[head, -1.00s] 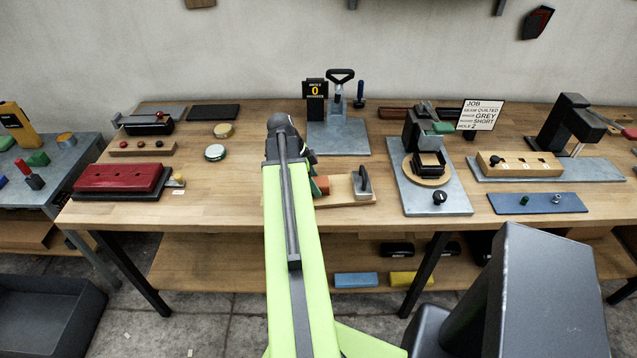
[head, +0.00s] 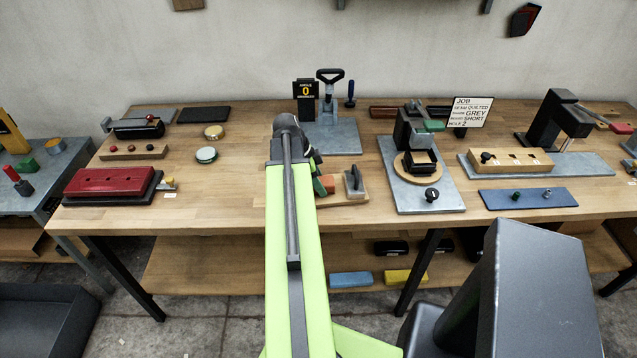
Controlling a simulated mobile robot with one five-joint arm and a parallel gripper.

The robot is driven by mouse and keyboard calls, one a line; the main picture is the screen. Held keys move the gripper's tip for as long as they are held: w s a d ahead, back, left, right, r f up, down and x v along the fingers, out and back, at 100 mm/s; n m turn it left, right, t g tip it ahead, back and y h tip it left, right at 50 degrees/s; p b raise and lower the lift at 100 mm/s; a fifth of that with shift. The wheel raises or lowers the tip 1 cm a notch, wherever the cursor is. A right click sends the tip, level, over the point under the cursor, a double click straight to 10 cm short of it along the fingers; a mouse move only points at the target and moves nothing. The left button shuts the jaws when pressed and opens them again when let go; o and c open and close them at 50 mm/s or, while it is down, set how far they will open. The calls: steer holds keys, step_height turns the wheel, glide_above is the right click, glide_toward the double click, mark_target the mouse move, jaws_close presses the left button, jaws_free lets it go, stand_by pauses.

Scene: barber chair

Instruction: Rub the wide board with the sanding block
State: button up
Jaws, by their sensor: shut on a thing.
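The wide board (head: 345,199) is a light wooden board lying flat on the bench, with an upright grey piece (head: 354,181) at its right end. My gripper (head: 315,168) is mostly hidden behind the arm's dark end and is shut on the block. I cannot tell whether the block touches the board.
A press stand (head: 331,133) is behind the board. A grey plate with a round turntable (head: 421,169) stands to the right. A red block on a black base (head: 111,182) and round tins (head: 206,154) are to the left. Bare bench lies between the tins and my arm.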

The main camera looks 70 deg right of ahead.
steer(key=shift+w+a, duration=0.6)
steer(key=shift+w, duration=0.3)
steer(key=shift+w+a, duration=0.55)
steer(key=shift+w, duration=0.35)
steer(key=shift+r, duration=0.15)
steer(key=shift+s+d, duration=0.55)
steer(key=shift+s, duration=0.4)
steer(key=shift+s+d, duration=0.5)
steer(key=shift+s, duration=0.4)
step_height(320, 180, up, 6)
steer(key=p, duration=0.6)
step_height(320, 180, up, 3)
steer(key=p, duration=0.3)
